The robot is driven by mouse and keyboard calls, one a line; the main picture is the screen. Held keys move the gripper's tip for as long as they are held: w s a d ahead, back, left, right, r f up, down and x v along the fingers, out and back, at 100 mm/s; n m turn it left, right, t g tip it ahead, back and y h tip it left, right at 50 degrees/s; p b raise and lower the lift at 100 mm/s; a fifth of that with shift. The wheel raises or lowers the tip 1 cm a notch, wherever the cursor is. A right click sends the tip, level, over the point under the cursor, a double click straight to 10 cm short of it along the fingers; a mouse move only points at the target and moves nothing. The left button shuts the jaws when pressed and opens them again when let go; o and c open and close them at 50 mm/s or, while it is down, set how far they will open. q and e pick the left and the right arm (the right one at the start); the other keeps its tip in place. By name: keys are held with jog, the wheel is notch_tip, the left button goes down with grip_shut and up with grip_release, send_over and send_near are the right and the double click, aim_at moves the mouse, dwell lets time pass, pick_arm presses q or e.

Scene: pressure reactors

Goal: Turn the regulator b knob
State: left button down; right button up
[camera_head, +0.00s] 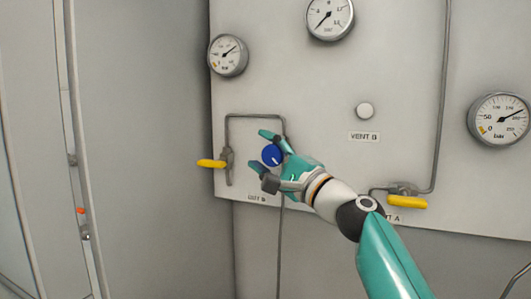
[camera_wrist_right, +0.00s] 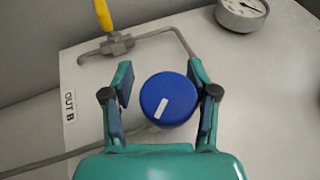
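The blue knob (camera_head: 272,155) is round with a white mark and sits on the grey panel in the head view. In the right wrist view the knob (camera_wrist_right: 168,99) lies between the two fingers, with a gap at the left finger and a narrower one at the right finger. My right gripper (camera_head: 266,151) is open around the knob; it also shows in the right wrist view (camera_wrist_right: 162,95). The knob's own label cannot be read. My left gripper is not in view.
A yellow-handled valve (camera_head: 211,163) with a bent pipe is just left of the knob. Another yellow valve handle (camera_head: 407,202) is at lower right.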

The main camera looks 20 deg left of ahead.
jog(key=shift+d+r, duration=0.2)
jog(key=shift+s+d+f, duration=0.15)
jog(key=shift+s+d, duration=0.1)
jog(key=shift+d, duration=0.25)
jog(key=v, duration=0.6)
jog(key=shift+f, duration=0.25)
jog(key=shift+w, duration=0.15)
